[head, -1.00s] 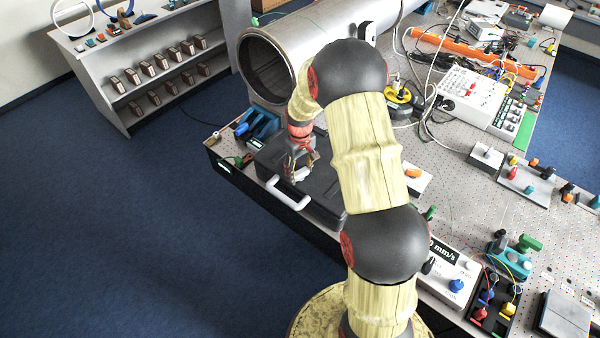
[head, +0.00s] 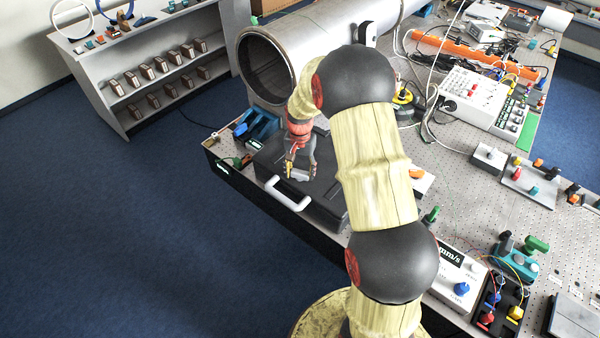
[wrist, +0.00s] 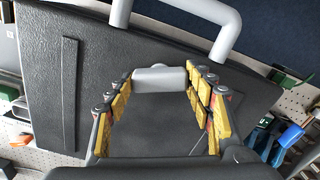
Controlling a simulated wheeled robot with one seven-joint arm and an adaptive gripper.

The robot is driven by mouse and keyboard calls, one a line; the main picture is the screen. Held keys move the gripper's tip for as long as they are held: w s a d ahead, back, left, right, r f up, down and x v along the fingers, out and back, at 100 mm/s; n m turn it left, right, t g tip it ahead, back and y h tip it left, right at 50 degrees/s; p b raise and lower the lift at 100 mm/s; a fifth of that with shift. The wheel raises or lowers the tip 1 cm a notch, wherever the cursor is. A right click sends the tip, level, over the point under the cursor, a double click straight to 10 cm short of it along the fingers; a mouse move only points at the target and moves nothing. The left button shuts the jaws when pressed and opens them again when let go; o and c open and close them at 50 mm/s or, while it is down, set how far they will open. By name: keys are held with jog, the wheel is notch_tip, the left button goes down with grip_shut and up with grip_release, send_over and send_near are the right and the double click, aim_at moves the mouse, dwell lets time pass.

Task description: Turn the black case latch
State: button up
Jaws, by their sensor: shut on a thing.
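The black case (head: 325,195) lies closed on the perforated table, its white handle (head: 288,195) at the front edge. The handle also shows at the top of the wrist view (wrist: 175,10). A light grey latch (wrist: 160,78) is on the case just behind the handle. My gripper (wrist: 160,82) is above the case, with its yellow-padded fingers on either side of the latch, shut on it. In the head view my gripper (head: 300,172) points down at the case beside the handle.
A large metal pipe (head: 310,45) lies behind the case. A blue clamp-like object (head: 257,126) stands to its left. A white box with a blue knob (head: 455,275) is to the right. Blue floor lies in front of the table edge.

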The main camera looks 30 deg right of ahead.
aim_at(300, 171)
jog(key=shift+m+b, duration=0.35)
jog(key=shift+m, duration=1.75)
jog(key=shift+w, duration=0.1)
jog(key=o, duration=1.2)
jog(key=shift+c, duration=0.2)
notch_tip(300, 171, up, 12)
